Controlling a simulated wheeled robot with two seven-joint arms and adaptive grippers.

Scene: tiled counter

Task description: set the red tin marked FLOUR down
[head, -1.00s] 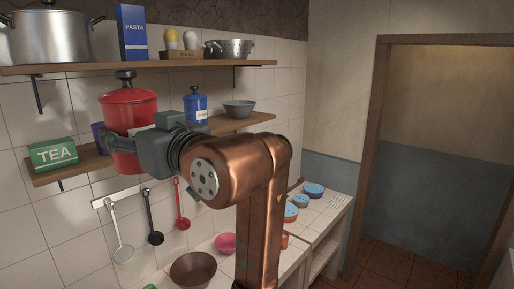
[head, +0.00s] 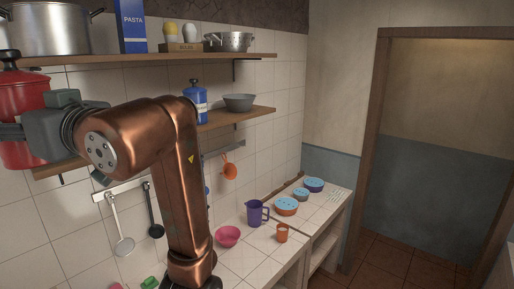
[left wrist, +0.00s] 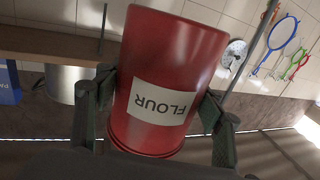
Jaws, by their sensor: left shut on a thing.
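The red tin marked FLOUR (head: 24,98), with a dark knobbed lid, is at the left edge of the head view, partly cut off. It is in front of the wall shelves, apparently upright and clear of them. In the left wrist view the tin (left wrist: 172,55) fills the middle, its white FLOUR label upside down in the picture. My left gripper (head: 12,132) is shut on the tin, with one finger on each side in the left wrist view (left wrist: 155,110). The tin's far side is hidden. My right gripper is not in view.
The lower shelf (head: 228,118) holds a blue tin (head: 196,101) and a grey bowl (head: 239,102). The upper shelf (head: 150,58) holds a pot, a PASTA box and a colander. The counter below carries a pink bowl (head: 228,237), a purple jug (head: 256,212) and an orange mug (head: 282,233).

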